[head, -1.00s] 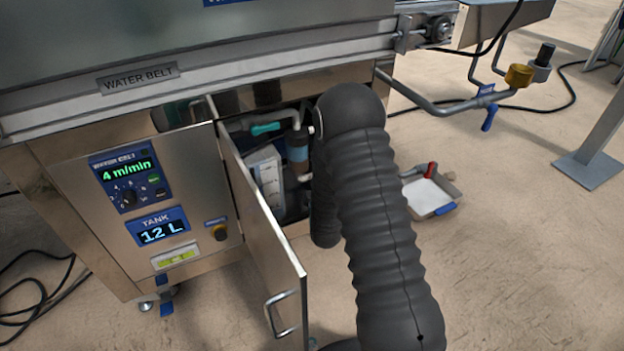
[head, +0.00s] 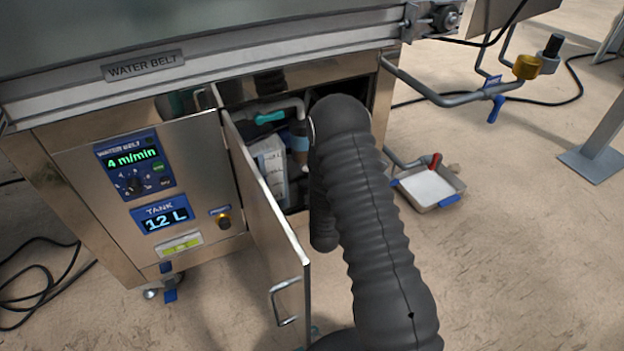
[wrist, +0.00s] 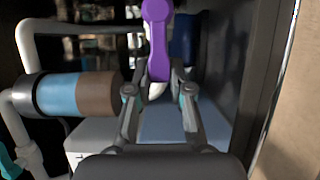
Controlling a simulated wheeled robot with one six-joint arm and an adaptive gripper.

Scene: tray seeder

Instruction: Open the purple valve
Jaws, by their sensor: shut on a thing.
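The purple valve (wrist: 157,38) shows in the wrist view as an upright purple handle at top centre, with a pale part at its lower end. My gripper (wrist: 159,92) reaches in from below, with one finger on each side of the handle's lower end. It is shut on the purple valve, though the exact contact is hard to see. In the head view the valve and my gripper are hidden behind my arm, inside the open cabinet.
The cabinet door (head: 265,225) stands open left of my arm. A pipe with a blue and brown cylinder (wrist: 75,94) is left of my gripper, and a dark wall (wrist: 245,80) is close on the right. A teal handle (head: 271,117) and a floor tray (head: 452,200) also show.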

